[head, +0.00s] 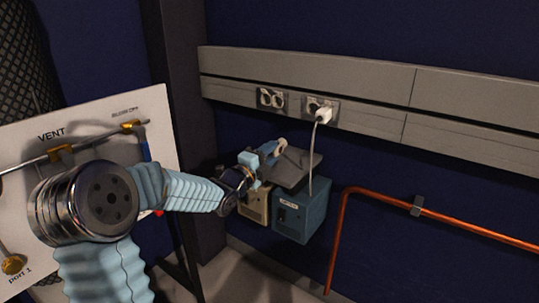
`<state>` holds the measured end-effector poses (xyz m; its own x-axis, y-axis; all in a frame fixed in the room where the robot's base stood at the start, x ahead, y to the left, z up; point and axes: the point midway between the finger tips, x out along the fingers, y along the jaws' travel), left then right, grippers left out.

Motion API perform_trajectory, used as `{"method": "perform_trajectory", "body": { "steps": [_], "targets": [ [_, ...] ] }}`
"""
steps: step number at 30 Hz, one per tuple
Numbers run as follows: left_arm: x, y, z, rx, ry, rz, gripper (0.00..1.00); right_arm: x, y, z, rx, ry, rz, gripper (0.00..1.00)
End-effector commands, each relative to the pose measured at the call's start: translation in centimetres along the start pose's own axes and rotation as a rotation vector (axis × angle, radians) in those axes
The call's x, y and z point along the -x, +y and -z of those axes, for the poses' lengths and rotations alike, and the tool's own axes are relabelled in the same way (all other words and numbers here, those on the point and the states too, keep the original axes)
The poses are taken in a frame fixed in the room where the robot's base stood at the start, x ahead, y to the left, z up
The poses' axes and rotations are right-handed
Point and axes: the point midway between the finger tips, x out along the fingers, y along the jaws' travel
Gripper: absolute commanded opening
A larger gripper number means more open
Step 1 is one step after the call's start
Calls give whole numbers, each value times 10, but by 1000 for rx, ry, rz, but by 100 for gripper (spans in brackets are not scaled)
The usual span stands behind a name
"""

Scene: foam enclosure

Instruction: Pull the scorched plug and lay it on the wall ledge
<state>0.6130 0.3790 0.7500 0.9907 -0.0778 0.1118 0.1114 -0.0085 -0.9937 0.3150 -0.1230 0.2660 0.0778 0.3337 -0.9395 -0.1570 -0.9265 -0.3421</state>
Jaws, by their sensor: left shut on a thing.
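My left gripper (272,153) is in front of the wall, below the sockets and close over a dark flat ledge (300,166). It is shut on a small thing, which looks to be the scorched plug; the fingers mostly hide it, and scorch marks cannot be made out. I cannot tell whether the held thing touches the ledge. The left socket plate (270,98) shows round sockets with nothing in them. A white plug (323,114) sits in the right socket plate (311,104), its cord hanging down. My right gripper is not in view.
A teal box (303,218) and a cream box (252,209) stand beneath the ledge. A grey trunking rail (450,92) runs along the wall. An orange pipe (470,227) is at the right. A white VENT panel (90,132) stands at the left.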

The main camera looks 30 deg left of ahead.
Motion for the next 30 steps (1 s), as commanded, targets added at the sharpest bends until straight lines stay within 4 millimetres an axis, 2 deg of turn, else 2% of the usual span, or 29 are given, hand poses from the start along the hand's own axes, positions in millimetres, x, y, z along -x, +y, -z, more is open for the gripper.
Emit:
{"method": "perform_trajectory", "body": {
  "steps": [1,2,7,17,20,23,30],
  "targets": [
    [0,0,0,0,0,1,0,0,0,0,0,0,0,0],
    [0,0,0,0,0,1,38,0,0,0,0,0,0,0],
    [0,0,0,0,0,0,63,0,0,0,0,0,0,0],
    [1,0,0,0,0,0,63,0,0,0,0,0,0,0],
    [8,1,0,-1,-1,-1,63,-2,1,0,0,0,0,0],
    [24,1,-1,-2,-2,0,63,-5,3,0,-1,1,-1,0],
    [84,1,0,-2,-3,-1,63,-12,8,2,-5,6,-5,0]
  ]
}}
